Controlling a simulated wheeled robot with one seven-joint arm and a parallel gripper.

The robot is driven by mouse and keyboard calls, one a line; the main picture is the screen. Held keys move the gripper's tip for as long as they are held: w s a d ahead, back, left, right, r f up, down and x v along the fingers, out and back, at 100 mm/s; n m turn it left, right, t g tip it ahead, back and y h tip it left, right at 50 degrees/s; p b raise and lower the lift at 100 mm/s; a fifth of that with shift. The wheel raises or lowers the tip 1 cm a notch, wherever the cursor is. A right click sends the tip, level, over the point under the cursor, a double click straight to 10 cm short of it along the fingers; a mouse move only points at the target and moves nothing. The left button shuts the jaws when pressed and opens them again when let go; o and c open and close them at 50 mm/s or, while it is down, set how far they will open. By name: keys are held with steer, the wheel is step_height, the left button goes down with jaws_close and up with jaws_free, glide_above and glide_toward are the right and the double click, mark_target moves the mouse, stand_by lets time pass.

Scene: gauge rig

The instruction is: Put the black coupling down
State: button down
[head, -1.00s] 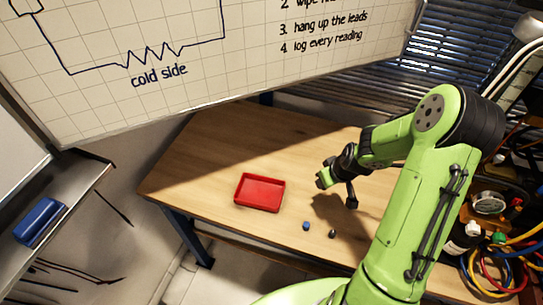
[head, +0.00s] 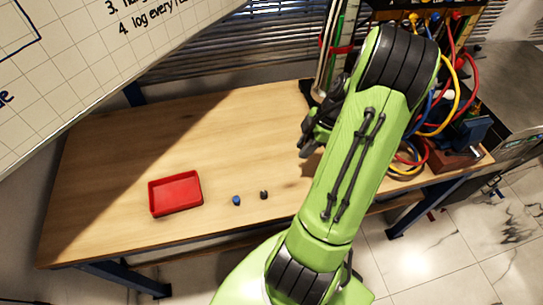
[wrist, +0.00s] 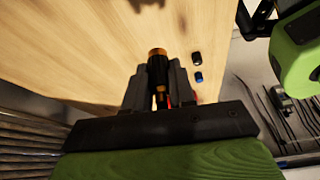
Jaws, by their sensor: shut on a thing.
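My gripper (wrist: 158,88) is shut on the black coupling (wrist: 158,72), a short black cylinder with orange-brass bands, which stands out between the two dark fingers in the wrist view. The wooden table top lies beyond it; the gap between them is hard to judge. In the head view my gripper (head: 308,142) is over the right part of the table (head: 220,130), partly behind my green arm. The coupling cannot be made out there.
A red tray (head: 176,211) sits at the front left of the table. A small blue piece (head: 236,200) and a small black piece (head: 263,195) lie right of it. Coloured hoses (head: 440,110) and a rig crowd the right end. The table's middle and back are clear.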

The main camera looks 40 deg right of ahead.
mark_target(296, 173)
step_height(296, 173, down, 10)
steer(key=shift+r+b, duration=0.2)
steer(key=shift+b, duration=0.65)
steer(key=shift+f, duration=0.2)
steer(key=c, duration=1)
jaws_free()
steer(key=shift+r, duration=0.1)
steer(key=shift+o, duration=0.3)
